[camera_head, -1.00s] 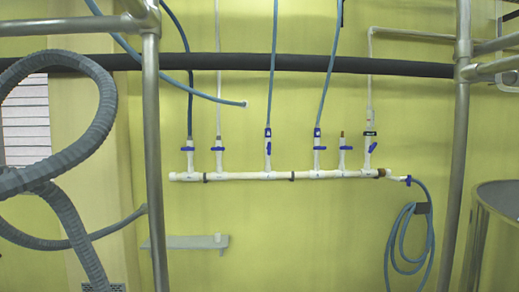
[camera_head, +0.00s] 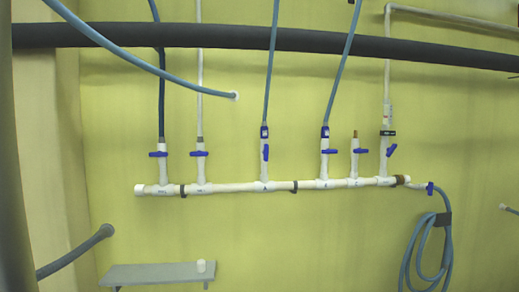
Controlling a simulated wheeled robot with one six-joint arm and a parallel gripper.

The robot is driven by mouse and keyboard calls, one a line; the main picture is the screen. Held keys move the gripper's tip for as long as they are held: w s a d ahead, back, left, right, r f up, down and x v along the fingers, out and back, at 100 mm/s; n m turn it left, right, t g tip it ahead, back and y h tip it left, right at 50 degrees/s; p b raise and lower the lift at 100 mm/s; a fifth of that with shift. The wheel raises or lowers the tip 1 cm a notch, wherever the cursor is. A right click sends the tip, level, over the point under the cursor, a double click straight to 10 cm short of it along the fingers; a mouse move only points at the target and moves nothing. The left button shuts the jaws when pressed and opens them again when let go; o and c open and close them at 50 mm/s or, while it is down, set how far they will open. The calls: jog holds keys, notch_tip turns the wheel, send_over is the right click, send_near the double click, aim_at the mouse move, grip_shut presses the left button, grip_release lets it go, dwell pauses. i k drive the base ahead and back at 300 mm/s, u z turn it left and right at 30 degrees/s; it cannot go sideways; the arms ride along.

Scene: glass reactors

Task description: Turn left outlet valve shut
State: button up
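A white pipe manifold (camera_head: 235,187) runs across the yellow-green wall, with several upright outlets and blue-handled valves. The leftmost outlet valve (camera_head: 158,154) has its blue handle crosswise to its pipe, with a dark blue hose above it. The second valve (camera_head: 198,153) is also crosswise. The third valve (camera_head: 265,152) has its handle along its pipe. The fourth valve (camera_head: 330,151) and the short fifth valve (camera_head: 360,151) are crosswise. The sixth valve (camera_head: 391,150) has a tilted handle. My gripper is not in view.
A thick black pipe (camera_head: 290,38) crosses above the manifold. A blue hose (camera_head: 140,65) slants across the upper left. A coiled blue hose (camera_head: 428,250) hangs at right. A grey upright stands at the left edge.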

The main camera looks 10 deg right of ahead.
aim_at(265, 151)
jog(key=i, duration=1.65)
jog(key=u, duration=2.25)
jog(key=i, duration=0.9)
jog(key=z, duration=1.1)
